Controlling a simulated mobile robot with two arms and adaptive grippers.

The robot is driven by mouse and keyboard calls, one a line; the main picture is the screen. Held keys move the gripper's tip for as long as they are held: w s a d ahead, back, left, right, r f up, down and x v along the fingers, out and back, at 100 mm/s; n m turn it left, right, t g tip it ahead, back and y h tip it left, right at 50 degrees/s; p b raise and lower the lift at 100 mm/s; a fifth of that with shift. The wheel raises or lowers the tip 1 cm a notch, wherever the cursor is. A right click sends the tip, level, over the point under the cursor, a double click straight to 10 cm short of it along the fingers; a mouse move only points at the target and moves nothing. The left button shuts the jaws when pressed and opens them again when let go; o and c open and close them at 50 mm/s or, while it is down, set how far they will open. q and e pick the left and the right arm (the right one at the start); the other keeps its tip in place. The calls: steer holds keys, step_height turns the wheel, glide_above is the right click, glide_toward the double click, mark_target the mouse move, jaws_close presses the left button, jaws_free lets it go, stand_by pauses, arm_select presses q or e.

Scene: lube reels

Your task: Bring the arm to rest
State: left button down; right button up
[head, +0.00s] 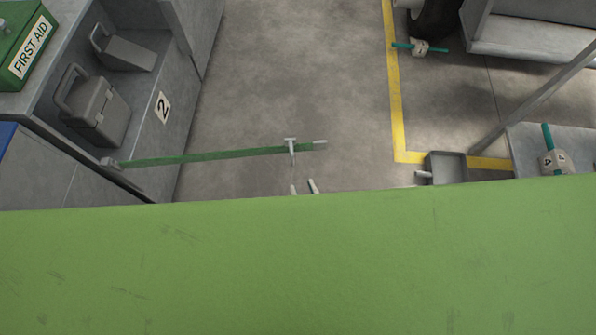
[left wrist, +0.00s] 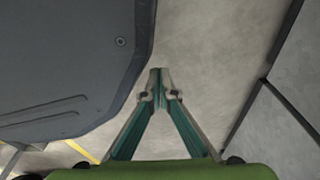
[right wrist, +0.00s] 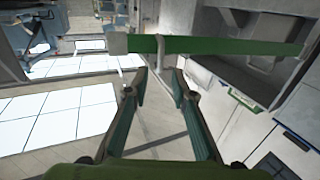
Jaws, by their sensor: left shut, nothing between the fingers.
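My right gripper (head: 303,187) shows just past the edge of a broad green surface in the head view. A green bar (head: 215,156) with a pale T-shaped handle (head: 291,148) reaches out from the grey unit at left. The bar also crosses the right wrist view (right wrist: 215,45), beyond my fingers and apart from them. My left gripper (left wrist: 160,80) shows only in the left wrist view, its fingertips together and empty above the floor.
The grey unit (head: 170,135) marked 2 holds grey cans (head: 97,112); a green first aid box (head: 28,50) sits on top. A grey bin (head: 446,167) stands by the yellow floor line (head: 400,120). A dark grey panel (left wrist: 70,60) is close to my left gripper. The middle floor is clear.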

steer(key=shift+v, duration=1.15)
